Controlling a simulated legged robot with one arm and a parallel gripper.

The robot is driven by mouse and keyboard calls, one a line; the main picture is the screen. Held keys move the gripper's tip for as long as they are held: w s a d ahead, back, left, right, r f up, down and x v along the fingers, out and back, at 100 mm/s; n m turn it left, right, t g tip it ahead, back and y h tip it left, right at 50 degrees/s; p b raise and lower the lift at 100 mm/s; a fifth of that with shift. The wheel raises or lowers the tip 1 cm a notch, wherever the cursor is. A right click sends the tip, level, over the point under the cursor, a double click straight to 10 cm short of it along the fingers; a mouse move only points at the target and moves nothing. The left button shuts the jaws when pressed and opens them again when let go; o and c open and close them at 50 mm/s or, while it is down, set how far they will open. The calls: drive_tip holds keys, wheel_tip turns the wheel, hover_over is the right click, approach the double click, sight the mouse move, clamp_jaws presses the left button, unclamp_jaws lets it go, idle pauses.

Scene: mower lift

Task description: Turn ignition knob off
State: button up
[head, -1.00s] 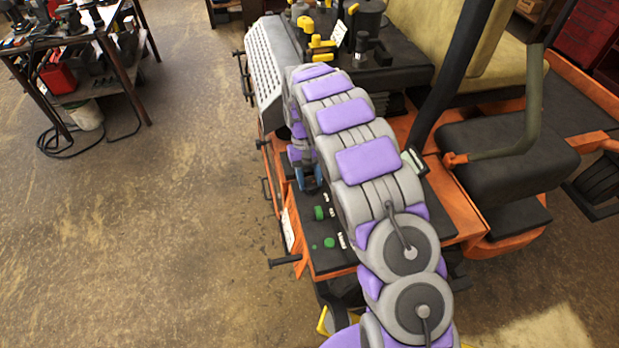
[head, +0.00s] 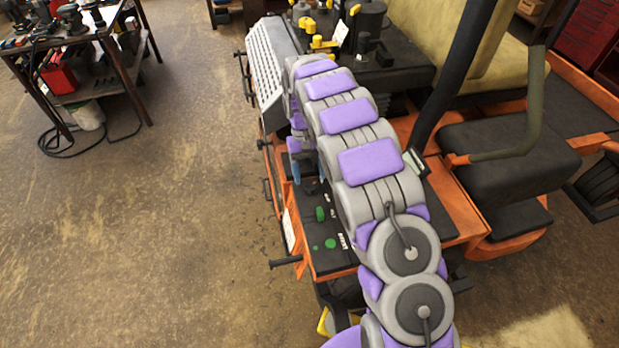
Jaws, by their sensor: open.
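The mower's black control panel (head: 330,259) has an orange edge and lies beside and below my arm. On it are a green knob (head: 320,213), a flat green button (head: 330,243) and a small dark knob (head: 311,187) with white marks near it. I cannot tell for sure which one is the ignition knob. My gripper (head: 309,170) is open, pointing down over the far part of the panel, just beyond the dark knob. My arm partly hides it, so whether it touches anything is unclear.
The orange mower's black seat (head: 505,155) and a bent lever (head: 520,140) stand to the right. A dark bar (head: 460,75) rises close to my arm. A tool table (head: 75,60) is at the upper left. The floor on the left is clear.

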drive_tip(key=p+v, duration=1.2)
drive_tip(key=v, duration=0.3)
drive_tip(key=shift+p, duration=0.3)
drive_tip(key=shift+f, duration=0.1)
drive_tip(key=shift+f, duration=0.15)
